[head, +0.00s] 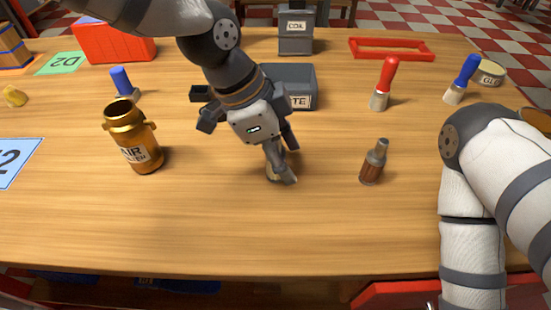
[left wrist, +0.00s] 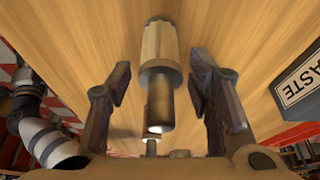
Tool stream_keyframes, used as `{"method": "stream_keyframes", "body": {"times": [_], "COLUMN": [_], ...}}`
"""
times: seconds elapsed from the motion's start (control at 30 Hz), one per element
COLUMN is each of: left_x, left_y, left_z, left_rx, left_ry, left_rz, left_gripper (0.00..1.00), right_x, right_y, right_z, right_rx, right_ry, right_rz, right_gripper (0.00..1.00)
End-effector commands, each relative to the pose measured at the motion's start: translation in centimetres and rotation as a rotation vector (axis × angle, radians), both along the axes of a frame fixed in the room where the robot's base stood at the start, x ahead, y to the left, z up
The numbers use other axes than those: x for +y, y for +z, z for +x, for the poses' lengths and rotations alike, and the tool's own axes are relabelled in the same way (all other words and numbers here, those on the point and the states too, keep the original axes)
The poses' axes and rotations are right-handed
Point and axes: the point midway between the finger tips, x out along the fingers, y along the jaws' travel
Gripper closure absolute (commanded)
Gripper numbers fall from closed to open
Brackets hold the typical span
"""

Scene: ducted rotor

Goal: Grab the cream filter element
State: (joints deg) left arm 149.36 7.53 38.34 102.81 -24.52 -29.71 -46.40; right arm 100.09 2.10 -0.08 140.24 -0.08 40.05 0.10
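The cream filter element (left wrist: 158,45), a pale cylinder with a dark collar and stem, stands between my left gripper's fingers in the left wrist view, with gaps visible on both sides. My left gripper (head: 274,158) is open around it, pointing down at the middle of the table. In the head view the fingers hide most of the element, and only a small cream patch (head: 270,173) shows. A brown cylinder with a grey stem (head: 373,163) stands to the right. My right arm is at the right edge; its gripper is out of view.
A gold air filter housing (head: 135,143) stands to the left. A grey waste bin (head: 298,80) is close behind the gripper. Red-handled (head: 385,82) and blue-handled (head: 462,78) brushes stand farther right. The table front is clear.

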Motion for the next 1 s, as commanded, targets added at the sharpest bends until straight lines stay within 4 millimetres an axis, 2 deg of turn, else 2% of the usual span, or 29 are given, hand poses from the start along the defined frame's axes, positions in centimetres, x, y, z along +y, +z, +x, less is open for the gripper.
{"method": "stream_keyframes", "body": {"times": [0.03, 0.17, 0.47, 0.57, 0.7, 0.9, 1.0], "left_x": [0.0, 0.0, 0.0, 0.0, 0.0, 1.7, 2.9], "left_y": [0.0, 0.0, 0.1, 0.9, 3.7, 9.9, 11.3], "left_z": [0.0, 0.0, 0.0, 0.0, 0.1, -4.6, -7.8], "left_rx": [0.0, 0.0, 0.001, -0.001, -0.006, -0.019, -0.015], "left_ry": [0.0, 0.0, 0.0, 0.0, -0.001, 0.0, -0.002], "left_rz": [0.0, 0.0, 0.0, 0.0, -0.002, -0.002, 0.001], "left_gripper": [0.7, 0.99, 1.0, 1.0, 1.0, 1.0, 1.0], "right_x": [0.0, 0.0, 0.0, 0.0, 0.0, 0.0, 0.0], "right_y": [0.0, 0.0, 0.0, 0.1, 0.5, 2.5, 3.3], "right_z": [0.0, 0.0, 0.0, 0.1, 0.5, 2.5, 3.3], "right_rx": [0.0, 0.0, 0.0, -0.004, -0.016, -0.084, -0.115], "right_ry": [0.0, 0.0, 0.0, 0.0, 0.0, -0.002, -0.002], "right_rz": [0.0, 0.0, 0.0, 0.0, 0.0, 0.0, 0.001], "right_gripper": [0.28, 0.28, 0.28, 0.28, 0.28, 0.28, 0.28]}}
